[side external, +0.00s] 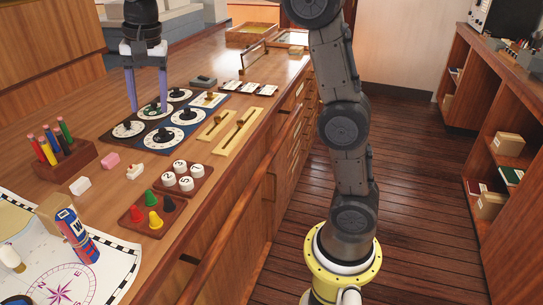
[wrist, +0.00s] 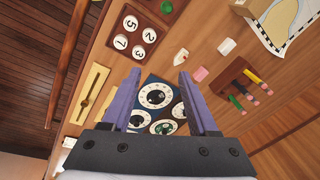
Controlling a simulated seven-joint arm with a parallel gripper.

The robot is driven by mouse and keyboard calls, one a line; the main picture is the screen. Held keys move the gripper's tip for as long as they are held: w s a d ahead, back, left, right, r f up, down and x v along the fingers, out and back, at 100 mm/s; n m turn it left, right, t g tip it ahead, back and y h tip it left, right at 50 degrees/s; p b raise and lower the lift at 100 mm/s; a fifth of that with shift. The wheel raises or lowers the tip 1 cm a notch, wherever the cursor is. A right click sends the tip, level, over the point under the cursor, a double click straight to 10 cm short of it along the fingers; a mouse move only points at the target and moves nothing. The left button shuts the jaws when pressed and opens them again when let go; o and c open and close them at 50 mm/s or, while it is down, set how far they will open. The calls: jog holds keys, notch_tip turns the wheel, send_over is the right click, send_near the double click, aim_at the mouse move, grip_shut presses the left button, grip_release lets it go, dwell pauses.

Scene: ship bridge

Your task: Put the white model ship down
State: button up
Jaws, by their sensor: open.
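The white model ship (side external: 135,171), small with orange-red details, rests on the wooden counter between the pink block and the number-disc tray. In the wrist view the ship (wrist: 181,57) lies just beyond the tip of the right-hand finger, outside the jaws. My gripper (side external: 148,107) points down over the dial panel (side external: 157,136), behind the ship in the side view. Its two purple fingers are apart with nothing between them, and the wrist view also shows the open gripper (wrist: 158,75) over the dials. Part of the dial panel is hidden by the fingers.
Near the ship are a pink block (side external: 110,160), a white block (side external: 80,186), a pen holder (side external: 66,164), a number-disc tray (side external: 180,180) and a tray of coloured pawns (side external: 152,213). A chart with a glue stick (side external: 77,235) covers the front left. Sliders (side external: 237,132) stand right of the dials.

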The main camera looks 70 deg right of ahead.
jog(key=s+n+t, duration=0.2)
jog(key=s+n, duration=0.4)
jog(key=s, duration=0.8)
jog(key=s+f+n+t, duration=0.1)
jog(key=s+f+n, duration=0.5)
jog(key=s, duration=0.7)
notch_tip(320, 180, down, 2)
jog(key=shift+a+f+t, duration=0.15)
jog(key=shift+a+t, duration=0.05)
jog(key=shift+t, duration=0.1)
